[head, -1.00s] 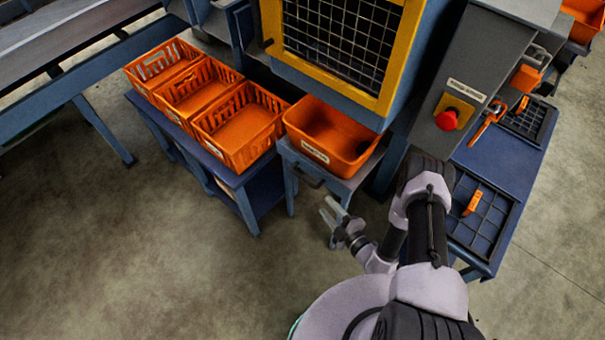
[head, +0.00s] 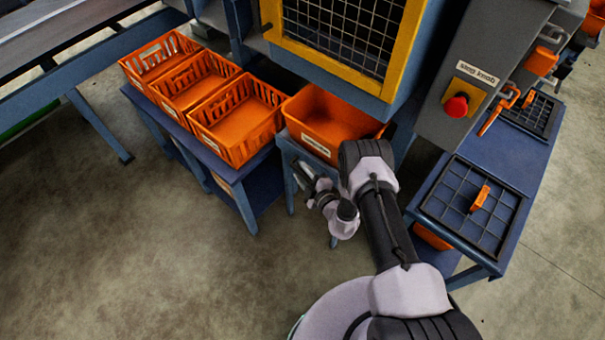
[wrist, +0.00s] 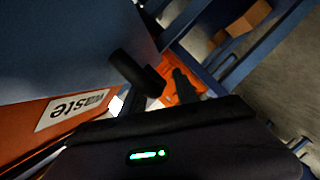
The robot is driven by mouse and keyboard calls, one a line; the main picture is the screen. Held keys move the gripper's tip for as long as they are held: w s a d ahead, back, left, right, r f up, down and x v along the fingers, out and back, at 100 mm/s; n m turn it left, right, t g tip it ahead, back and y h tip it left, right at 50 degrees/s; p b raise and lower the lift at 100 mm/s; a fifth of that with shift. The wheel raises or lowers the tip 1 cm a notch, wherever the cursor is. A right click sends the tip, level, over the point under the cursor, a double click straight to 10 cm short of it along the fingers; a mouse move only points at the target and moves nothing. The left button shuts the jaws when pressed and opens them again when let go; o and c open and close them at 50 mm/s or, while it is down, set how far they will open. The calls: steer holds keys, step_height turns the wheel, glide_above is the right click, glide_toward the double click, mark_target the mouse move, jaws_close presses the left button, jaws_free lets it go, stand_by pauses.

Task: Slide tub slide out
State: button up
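The orange waste tub (head: 318,118) sits on its blue slide stand below the yellow-framed mesh guard in the head view. Its "waste" label (wrist: 70,110) shows upside down in the wrist view, with the tub wall beside it. My gripper (head: 304,172) is at the front of the stand, just below the tub. A dark bar handle (wrist: 136,73) shows close to my fingers in the wrist view (wrist: 157,96). The fingers look apart, with the handle's end near the gap; contact is not clear. In the head view my wrist and arm hide most of the handle.
Several orange crates (head: 235,118) stand on a blue bench at left. A grey box with a red knob (head: 457,105) and a blue table with a black grid tray (head: 450,205) are at right. The floor (head: 180,260) in front is clear.

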steer(key=shift+c, duration=0.3)
jaws_close()
stand_by(1.1)
